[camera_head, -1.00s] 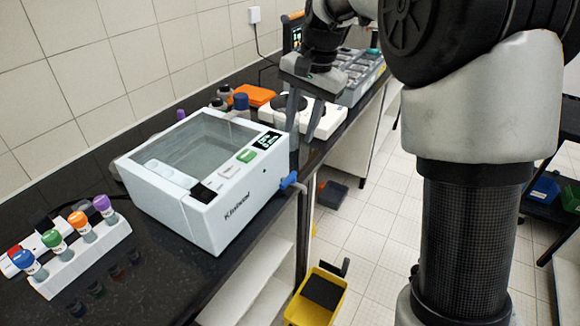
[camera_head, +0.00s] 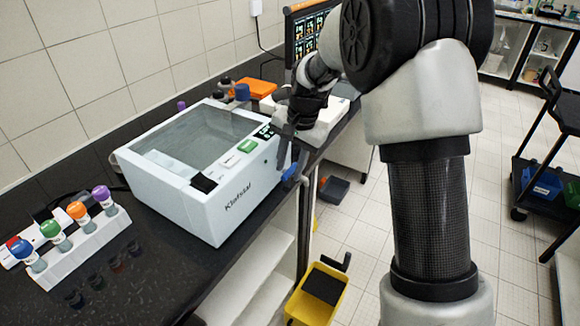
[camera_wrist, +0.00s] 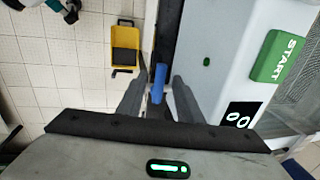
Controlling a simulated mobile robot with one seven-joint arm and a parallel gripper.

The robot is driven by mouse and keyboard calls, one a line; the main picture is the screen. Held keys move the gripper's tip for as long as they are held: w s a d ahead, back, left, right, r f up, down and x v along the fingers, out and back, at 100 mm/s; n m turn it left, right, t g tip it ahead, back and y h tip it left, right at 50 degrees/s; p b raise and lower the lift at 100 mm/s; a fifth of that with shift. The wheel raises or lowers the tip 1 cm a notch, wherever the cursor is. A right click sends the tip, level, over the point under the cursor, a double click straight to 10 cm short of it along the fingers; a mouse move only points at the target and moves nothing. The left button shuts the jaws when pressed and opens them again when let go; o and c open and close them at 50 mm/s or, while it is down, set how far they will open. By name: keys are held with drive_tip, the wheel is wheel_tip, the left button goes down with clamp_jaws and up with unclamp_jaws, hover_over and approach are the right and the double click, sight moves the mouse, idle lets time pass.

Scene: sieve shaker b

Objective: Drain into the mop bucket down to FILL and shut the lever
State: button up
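The white water bath (camera_head: 185,190) with a clear lid sits on the black bench; it also shows in the wrist view (camera_wrist: 220,50). Its blue drain lever (camera_head: 289,172) is on the right end, near the bench edge. In the wrist view the lever (camera_wrist: 160,78) lies between the two fingers of my gripper (camera_wrist: 159,88), with gaps on both sides. My gripper (camera_head: 287,148) is open. The yellow mop bucket (camera_head: 303,308) stands on the floor below the drain end; it also shows in the wrist view (camera_wrist: 122,72). Water level and FILL mark are not readable.
A rack of coloured-cap tubes (camera_head: 75,245) stands left of the bath. An orange item (camera_head: 260,87), bottles and a white device (camera_head: 325,122) lie behind it. A dark bin (camera_head: 334,189) is on the floor. Tiled floor right of the bench is mostly clear.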

drive_tip(key=shift+c, duration=0.2)
clamp_jaws()
drive_tip(key=shift+d+n+p, duration=0.15)
drive_tip(key=shift+d+n, duration=0.05)
drive_tip(key=shift+n, duration=0.45)
drive_tip(key=shift+d+n+p, duration=0.15)
drive_tip(key=shift+d+n, duration=0.05)
drive_tip(key=shift+n, duration=0.45)
drive_tip(key=shift+d+n+g+p, duration=0.2)
drive_tip(key=shift+n+g, duration=0.05)
drive_tip(key=shift+n, duration=0.55)
drive_tip(key=shift+d+n+g+p, duration=0.2)
drive_tip(key=shift+n+g, duration=0.05)
drive_tip(key=shift+n, duration=0.55)
drive_tip(key=shift+o, duration=0.2)
unclamp_jaws()
drive_tip(key=shift+s, duration=0.1)
